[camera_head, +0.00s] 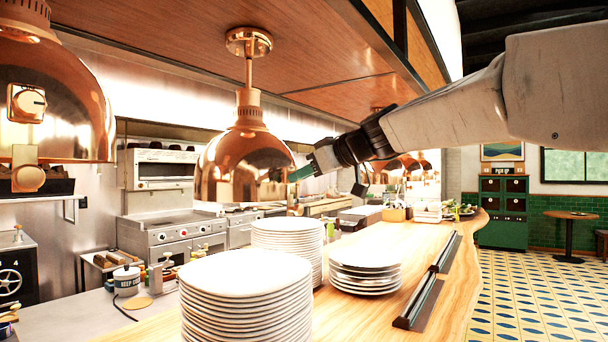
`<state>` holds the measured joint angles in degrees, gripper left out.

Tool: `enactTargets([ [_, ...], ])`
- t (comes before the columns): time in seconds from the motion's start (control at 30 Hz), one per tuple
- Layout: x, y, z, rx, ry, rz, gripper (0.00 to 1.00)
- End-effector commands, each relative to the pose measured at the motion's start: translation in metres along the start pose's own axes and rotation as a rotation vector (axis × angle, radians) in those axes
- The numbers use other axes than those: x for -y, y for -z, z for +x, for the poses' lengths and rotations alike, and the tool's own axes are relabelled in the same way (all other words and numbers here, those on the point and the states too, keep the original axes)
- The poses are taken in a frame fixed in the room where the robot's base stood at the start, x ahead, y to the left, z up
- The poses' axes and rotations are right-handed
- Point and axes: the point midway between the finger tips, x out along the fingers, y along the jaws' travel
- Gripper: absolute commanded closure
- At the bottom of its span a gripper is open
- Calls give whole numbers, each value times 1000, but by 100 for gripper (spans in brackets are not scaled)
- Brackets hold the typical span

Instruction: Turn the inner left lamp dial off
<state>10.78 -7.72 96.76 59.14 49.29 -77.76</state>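Several copper heat lamps hang in a row over the pass. The nearest lamp (62,85) is at the left edge, with a copper dial (27,103) on its side. The second lamp (243,150) hangs left of centre; my arm reaches in from the right toward it. My gripper (290,177) is at this lamp's right side, with a green-tinted finger close to the shade. Whether it touches the lamp, and whether the fingers are apart, I cannot tell. The dial on this lamp is not clear behind the gripper.
Tall plate stacks (245,300) stand on the wooden counter (440,290) below the lamps, with a lower stack (365,268) to the right. More copper lamps (408,164) hang behind my arm. A stove (170,235) stands behind.

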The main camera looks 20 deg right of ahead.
Motion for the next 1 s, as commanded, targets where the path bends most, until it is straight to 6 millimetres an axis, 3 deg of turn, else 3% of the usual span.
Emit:
enactTargets([
  [0.47,-2,0,0,-4,58,142,98],
  [1.0,-6,-3,1,-18,246,603,98],
])
